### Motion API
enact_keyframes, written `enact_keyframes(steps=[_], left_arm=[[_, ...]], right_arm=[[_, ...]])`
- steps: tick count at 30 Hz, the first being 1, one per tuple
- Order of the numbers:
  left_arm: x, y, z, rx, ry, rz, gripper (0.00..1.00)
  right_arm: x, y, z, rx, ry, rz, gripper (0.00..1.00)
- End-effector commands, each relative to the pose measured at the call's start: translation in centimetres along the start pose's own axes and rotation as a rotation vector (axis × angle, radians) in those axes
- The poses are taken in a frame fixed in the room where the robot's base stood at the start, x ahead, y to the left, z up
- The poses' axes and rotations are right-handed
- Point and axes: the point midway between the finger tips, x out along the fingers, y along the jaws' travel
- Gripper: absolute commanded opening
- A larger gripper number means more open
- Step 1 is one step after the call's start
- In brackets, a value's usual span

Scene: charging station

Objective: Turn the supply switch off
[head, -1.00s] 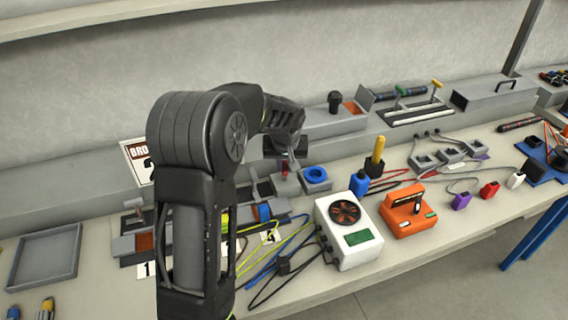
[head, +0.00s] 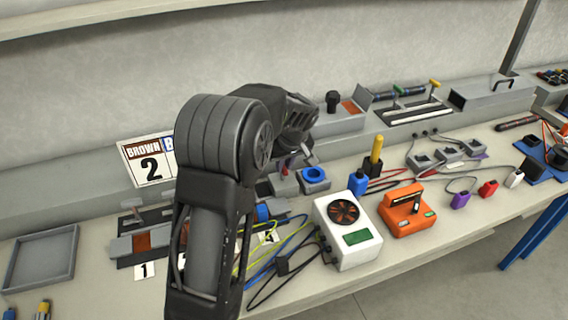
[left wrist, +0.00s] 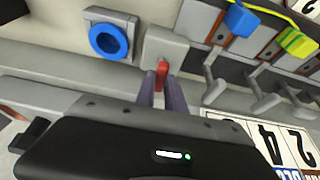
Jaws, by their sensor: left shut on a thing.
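The supply switch looks like a small grey box (left wrist: 163,47) with a red lever (left wrist: 162,73), seen in the left wrist view. My left gripper (left wrist: 162,88) is shut on the red lever, with its fingertips at either side of it. In the head view my left gripper (head: 291,163) is at the switch box (head: 284,185), beyond my forearm. The lever is small and partly hidden there, and its exact angle is hard to tell. My right gripper is in neither view.
A grey block with a blue ring (head: 314,176) sits right beside the switch. A white box with a fan (head: 347,228) and an orange device (head: 405,209) stand in front. Levers with grey handles (left wrist: 214,85) are close to the gripper. A grey tray (head: 42,262) lies at left.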

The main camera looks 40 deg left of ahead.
Motion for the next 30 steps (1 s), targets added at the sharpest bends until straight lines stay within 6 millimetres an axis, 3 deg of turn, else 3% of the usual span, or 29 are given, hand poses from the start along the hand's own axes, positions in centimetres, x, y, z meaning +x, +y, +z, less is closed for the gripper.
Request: enact_keyframes(steps=[9,19,23,30], left_arm=[[0.0,0.0,0.0,-0.001,-0.001,0.0,0.36],[-0.3,0.0,0.0,-0.001,-0.001,0.001,0.36],[-1.6,0.1,0.0,0.0,0.0,0.004,0.36],[-5.5,0.1,0.1,-0.001,-0.001,0.005,0.36]], right_arm=[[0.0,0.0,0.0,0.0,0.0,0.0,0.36],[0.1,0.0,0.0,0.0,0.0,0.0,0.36],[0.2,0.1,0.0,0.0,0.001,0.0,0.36],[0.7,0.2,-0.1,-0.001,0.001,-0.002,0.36]])
